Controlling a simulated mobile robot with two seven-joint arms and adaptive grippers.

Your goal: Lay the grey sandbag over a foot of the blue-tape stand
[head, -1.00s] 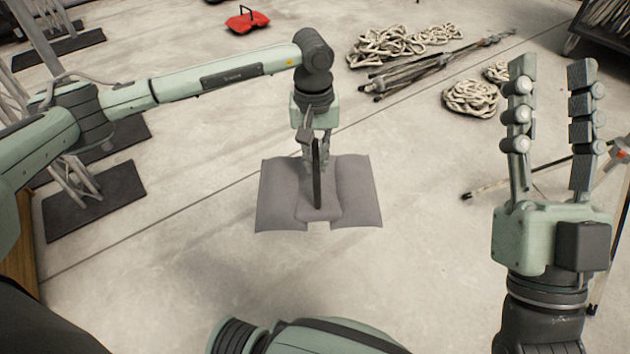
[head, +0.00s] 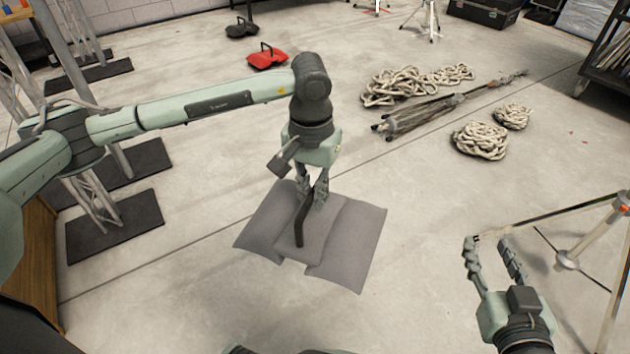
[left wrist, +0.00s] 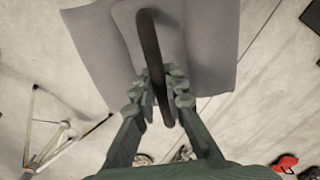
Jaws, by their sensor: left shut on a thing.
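The grey sandbag (head: 345,240) hangs from my left gripper (head: 311,190), which is shut on its dark strap handle (head: 303,222). The two grey lobes spread to either side of the handle. In the left wrist view the sandbag (left wrist: 205,60) fills the top middle, with the handle between the fingers (left wrist: 160,98). My right gripper (head: 492,262) is open and empty at the lower right. A metal stand (head: 570,262) with thin legs is at the right edge, beyond the right gripper. It also shows in the left wrist view (left wrist: 62,140). No blue tape on it is discernible.
Coiled ropes (head: 480,141) and folded stands (head: 425,115) lie at the upper right. A red bag (head: 267,57) and a black bag (head: 241,28) lie at the back. Truss bases (head: 115,226) stand at left. Floor between sandbag and stand looks clear.

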